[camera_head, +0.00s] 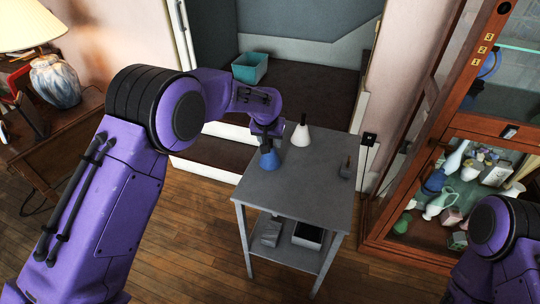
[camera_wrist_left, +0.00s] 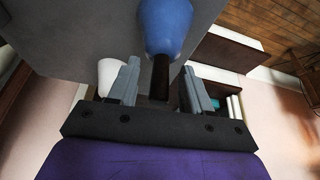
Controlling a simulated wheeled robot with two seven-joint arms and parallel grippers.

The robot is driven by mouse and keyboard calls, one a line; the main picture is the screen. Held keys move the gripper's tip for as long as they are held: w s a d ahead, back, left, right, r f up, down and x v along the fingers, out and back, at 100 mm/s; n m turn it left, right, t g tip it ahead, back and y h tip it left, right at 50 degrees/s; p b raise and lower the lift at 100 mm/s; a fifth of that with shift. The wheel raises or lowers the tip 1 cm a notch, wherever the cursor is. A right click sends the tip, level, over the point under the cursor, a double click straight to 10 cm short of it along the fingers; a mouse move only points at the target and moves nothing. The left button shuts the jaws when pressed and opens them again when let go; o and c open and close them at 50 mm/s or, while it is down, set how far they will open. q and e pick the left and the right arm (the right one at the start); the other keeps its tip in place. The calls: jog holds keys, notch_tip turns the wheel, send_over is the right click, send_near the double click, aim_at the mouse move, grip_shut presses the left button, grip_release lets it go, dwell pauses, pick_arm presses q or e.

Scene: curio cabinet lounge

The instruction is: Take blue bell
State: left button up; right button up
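The blue bell (camera_head: 269,161) stands on the grey table (camera_head: 299,183), near its left edge. In the left wrist view its blue body (camera_wrist_left: 166,25) is at the top, and its dark handle points down between the fingers. My left gripper (camera_head: 268,136) is over the bell from above. In the left wrist view the left gripper (camera_wrist_left: 160,90) is open, with a finger on each side of the handle and gaps between. My right gripper is out of view; only part of that arm shows at the lower right.
A white bell (camera_head: 301,134) with a dark handle stands close behind the blue one. A small dark object (camera_head: 346,168) is at the table's right side. A glass cabinet (camera_head: 455,150) stands at right. A lower shelf (camera_head: 284,250) holds boxes.

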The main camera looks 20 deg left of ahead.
pick_arm(q)
grip_shut()
jog(key=shift+r, duration=0.45)
jog(key=s+d+r, duration=0.9)
jog(key=d+r, duration=0.1)
jog(key=r, duration=0.2)
jog(key=shift+s+d+b, duration=0.15)
jog(key=shift+s+b, duration=0.15)
jog(key=shift+b, duration=0.15)
